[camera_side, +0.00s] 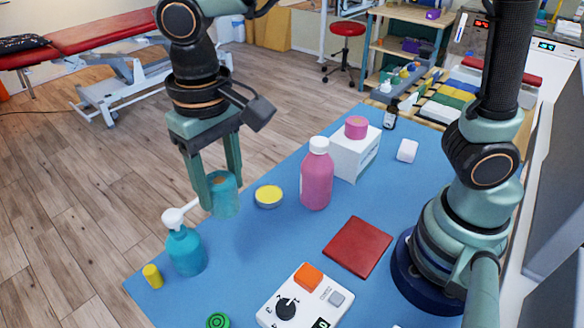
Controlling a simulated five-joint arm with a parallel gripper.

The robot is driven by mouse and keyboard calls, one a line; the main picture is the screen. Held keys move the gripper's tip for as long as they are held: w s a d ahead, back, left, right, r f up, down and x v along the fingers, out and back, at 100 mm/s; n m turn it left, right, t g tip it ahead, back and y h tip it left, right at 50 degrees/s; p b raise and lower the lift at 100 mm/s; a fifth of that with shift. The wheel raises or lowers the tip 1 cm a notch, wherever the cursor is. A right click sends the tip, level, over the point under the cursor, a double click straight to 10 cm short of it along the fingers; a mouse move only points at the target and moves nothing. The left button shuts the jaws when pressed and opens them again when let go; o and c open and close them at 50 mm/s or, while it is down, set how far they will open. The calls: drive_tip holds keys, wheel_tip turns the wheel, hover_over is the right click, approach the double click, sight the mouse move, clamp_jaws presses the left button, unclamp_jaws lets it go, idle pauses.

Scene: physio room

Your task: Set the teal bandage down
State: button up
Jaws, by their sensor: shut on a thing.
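The teal bandage (226,199) is a short teal roll. My gripper (223,180) points down with its fingers shut around the roll, one finger at its left and one near its upper right. The roll appears to hang above the far left part of the blue table (268,240), beyond the pump bottle. I cannot tell the exact gap below it.
A teal pump bottle (186,252) stands just below left, its white nozzle close to the roll. A yellow-topped tin (268,196), a pink bottle (317,175) and a white box (355,155) with a pink roll (356,127) stand to the right. A red pad (357,246) lies nearer.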

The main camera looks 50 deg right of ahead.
sight(226, 210)
wheel_tip(226, 210, down, 18)
drive_tip(key=shift+r, duration=0.1)
idle(0.4)
drive_tip(key=o, duration=1.3)
drive_tip(key=shift+f, duration=0.2)
drive_tip(key=shift+o, duration=0.2)
drive_tip(key=shift+r, duration=0.1)
wheel_tip(226, 210, up, 12)
drive_tip(key=shift+w+d+r, duration=0.1)
drive_tip(key=d+r+t, duration=0.2)
drive_tip(key=d+r, duration=0.3)
drive_tip(key=d, duration=0.6)
drive_tip(key=s+d+r+t, duration=0.1)
drive_tip(key=d+r+t, duration=0.2)
drive_tip(key=d, duration=0.9)
wheel_tip(226, 210, up, 2)
drive_tip(key=shift+r+t, duration=0.1)
drive_tip(key=shift+t, duration=0.2)
